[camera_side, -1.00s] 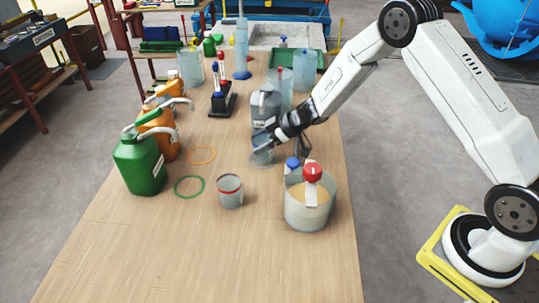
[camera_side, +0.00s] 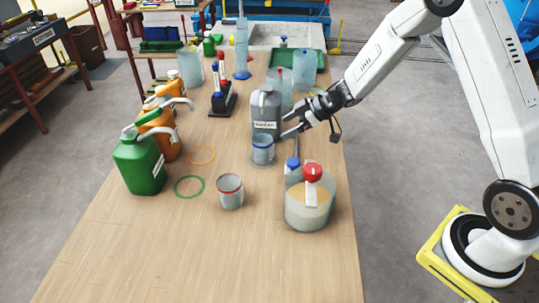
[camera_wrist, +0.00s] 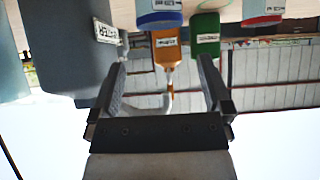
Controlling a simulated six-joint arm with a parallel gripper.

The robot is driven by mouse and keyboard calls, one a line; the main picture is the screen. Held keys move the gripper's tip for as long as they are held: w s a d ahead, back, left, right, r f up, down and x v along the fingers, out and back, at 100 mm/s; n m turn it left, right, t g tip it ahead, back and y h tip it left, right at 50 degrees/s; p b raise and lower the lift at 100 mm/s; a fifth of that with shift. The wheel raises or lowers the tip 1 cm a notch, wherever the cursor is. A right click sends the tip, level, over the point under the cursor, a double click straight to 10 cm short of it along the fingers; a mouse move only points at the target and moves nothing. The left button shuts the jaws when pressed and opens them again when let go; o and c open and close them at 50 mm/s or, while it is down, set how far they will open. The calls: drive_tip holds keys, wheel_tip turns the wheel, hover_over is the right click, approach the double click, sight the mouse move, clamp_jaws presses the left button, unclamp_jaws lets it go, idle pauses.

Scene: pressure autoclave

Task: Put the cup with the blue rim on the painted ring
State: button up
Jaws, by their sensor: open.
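The cup with the blue rim (camera_side: 263,152) stands upright on the table, just in front of the grey canister (camera_side: 267,108). A pale grey ring (camera_side: 252,162) shows around its base, with the cup standing within it. My gripper (camera_side: 287,126) is open and empty, to the right of the cup and apart from it. In the wrist view the fingers (camera_wrist: 163,66) are spread, and the blue-rimmed cup (camera_wrist: 160,18) appears upside down beyond them. An orange ring (camera_side: 202,155) and a green ring (camera_side: 189,187) lie empty to the left.
A red-rimmed cup (camera_side: 230,192) stands at front centre. A large beaker (camera_side: 308,210) with a red-capped bottle stands at front right. Green (camera_side: 138,165) and orange (camera_side: 158,140) jugs line the left edge. The table's front is clear.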

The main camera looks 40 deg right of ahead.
drive_tip(key=shift+v, duration=1.35)
drive_tip(key=s+a+r+m+g+h, duration=0.1)
drive_tip(key=s+m+g+h, duration=0.1)
drive_tip(key=s, duration=0.8)
drive_tip(key=s+a+r+m+g+h, duration=0.1)
drive_tip(key=s+m+h, duration=0.4)
drive_tip(key=s, duration=0.6)
drive_tip(key=shift+a+r+m+g, duration=0.2)
drive_tip(key=shift+a+m+g, duration=0.4)
drive_tip(key=shift+m+g, duration=0.35)
